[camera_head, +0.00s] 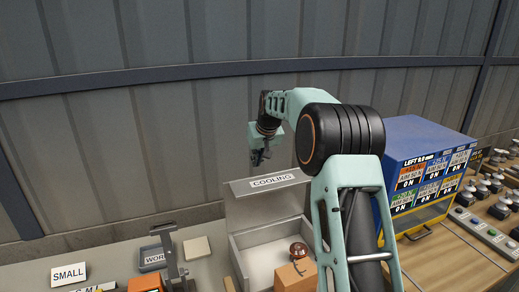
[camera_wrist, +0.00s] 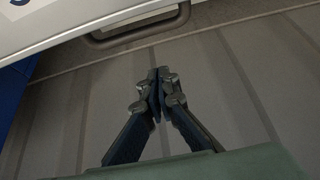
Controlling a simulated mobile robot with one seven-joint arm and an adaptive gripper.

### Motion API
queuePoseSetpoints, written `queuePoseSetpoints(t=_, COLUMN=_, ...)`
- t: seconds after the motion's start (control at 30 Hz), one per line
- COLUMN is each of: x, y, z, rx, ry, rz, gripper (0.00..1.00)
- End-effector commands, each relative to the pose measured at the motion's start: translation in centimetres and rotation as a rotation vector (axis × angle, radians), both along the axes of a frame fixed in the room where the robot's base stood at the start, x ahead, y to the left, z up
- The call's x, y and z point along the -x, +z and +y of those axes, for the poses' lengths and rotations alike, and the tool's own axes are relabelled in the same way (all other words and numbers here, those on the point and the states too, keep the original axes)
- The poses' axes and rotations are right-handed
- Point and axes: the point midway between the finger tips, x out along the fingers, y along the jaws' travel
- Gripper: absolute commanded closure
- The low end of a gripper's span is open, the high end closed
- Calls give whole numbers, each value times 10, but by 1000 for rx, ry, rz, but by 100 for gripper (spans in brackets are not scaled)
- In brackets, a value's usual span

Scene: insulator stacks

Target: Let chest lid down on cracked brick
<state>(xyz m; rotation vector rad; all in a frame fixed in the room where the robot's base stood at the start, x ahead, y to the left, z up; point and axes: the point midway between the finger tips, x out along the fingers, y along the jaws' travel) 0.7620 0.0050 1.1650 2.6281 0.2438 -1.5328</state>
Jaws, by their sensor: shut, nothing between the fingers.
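The chest (camera_head: 243,262) is a pale open box. Its lid (camera_head: 262,210) stands raised at the back, with a white "COOLING" label near its top edge. An orange-tan brick (camera_head: 293,279) with a dark crack-like line sits inside the chest, by a brown rounded insulator (camera_head: 298,250). My arm partly hides the chest's right side. My gripper (camera_head: 258,160) is shut and empty, above the lid's top edge in the head view. In the wrist view its fingertips (camera_wrist: 158,82) meet, apart from the lid's pale panel (camera_wrist: 70,22) and its grey handle (camera_wrist: 135,30).
A blue cabinet (camera_head: 413,139) with labelled panels stands right of my arm. Left of the chest are a "WORK" tray (camera_head: 153,261), a beige tile (camera_head: 197,249), a grey upright fixture (camera_head: 171,262) and a "SMALL" sign (camera_head: 69,274). A corrugated wall (camera_head: 180,130) rises behind.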

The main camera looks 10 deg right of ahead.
Motion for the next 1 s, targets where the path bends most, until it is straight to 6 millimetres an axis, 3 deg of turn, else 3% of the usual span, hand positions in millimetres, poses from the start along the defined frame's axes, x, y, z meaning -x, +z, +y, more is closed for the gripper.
queuePoseSetpoints(t=0.03, x=-5, y=-9, z=2, rx=0, ry=1, rz=4, gripper=100)
queuePoseSetpoints(t=0.43, x=30, y=-12, z=-6, rx=1, ry=0, rz=0, gripper=100)
queuePoseSetpoints(t=1.0, x=35, y=-14, z=-7, rx=0, ry=-1, rz=-3, gripper=100)
